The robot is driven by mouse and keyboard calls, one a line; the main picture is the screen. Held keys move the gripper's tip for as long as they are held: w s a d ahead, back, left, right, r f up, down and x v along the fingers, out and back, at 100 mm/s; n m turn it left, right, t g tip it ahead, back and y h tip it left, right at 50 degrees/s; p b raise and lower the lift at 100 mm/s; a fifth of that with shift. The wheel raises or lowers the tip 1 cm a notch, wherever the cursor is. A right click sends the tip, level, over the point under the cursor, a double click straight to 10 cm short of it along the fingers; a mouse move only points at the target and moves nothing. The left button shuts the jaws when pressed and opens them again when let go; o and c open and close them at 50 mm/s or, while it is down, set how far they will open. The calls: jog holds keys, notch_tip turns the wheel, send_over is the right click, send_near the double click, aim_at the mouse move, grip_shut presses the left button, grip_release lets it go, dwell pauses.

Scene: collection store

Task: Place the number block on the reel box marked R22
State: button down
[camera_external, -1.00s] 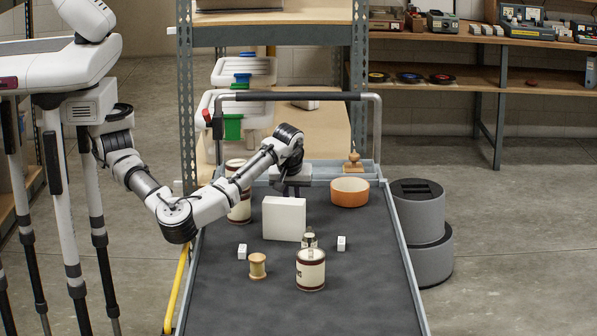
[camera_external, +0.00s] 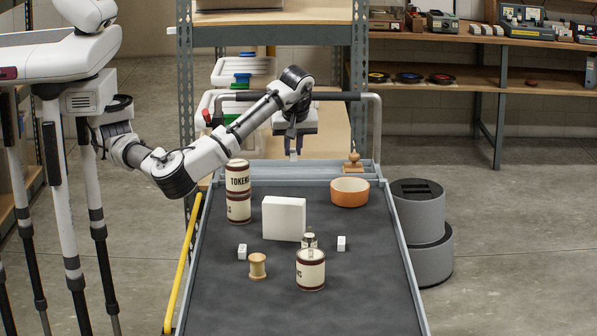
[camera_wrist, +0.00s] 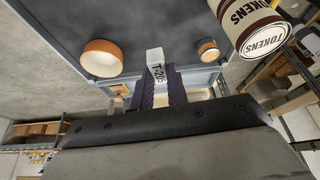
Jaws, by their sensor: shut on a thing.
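My gripper (camera_external: 293,153) is above the far end of the cart, behind the upright white box. In the wrist view my gripper (camera_wrist: 157,88) has its dark fingers shut on a small white block (camera_wrist: 155,55) with a printed label that looks like T-205. The white box (camera_external: 284,218) stands on the dark cart top; no mark on it is readable. Two small white blocks rest on the cart, one at left (camera_external: 242,251) and one at right (camera_external: 341,243). I cannot make out an R22 mark anywhere.
Stacked TOKENS tins (camera_external: 238,190) stand at the left and an orange bowl (camera_external: 349,192) at the right. A wooden stamp (camera_external: 353,162) is in the rear tray. A spool (camera_external: 258,266) and a tin (camera_external: 310,270) stand in front. The near cart top is clear.

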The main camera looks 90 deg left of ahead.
jog(key=s+d+r+n+g+p, duration=0.1)
jog(key=s+d+r+n+p, duration=0.15)
jog(key=d+r, duration=0.85)
send_near(282, 198)
jog(key=shift+n+h, duration=0.25)
jog(key=shift+h, duration=0.05)
jog(key=x, duration=0.5)
jog(key=shift+a+f+p, duration=0.25)
jog(key=shift+f+p, duration=0.05)
jog(key=shift+p, duration=0.1)
jog(key=shift+f, duration=0.15)
jog(key=c, duration=1.4)
grip_release()
jog(key=b+v, duration=0.1)
jog(key=v, duration=1.1)
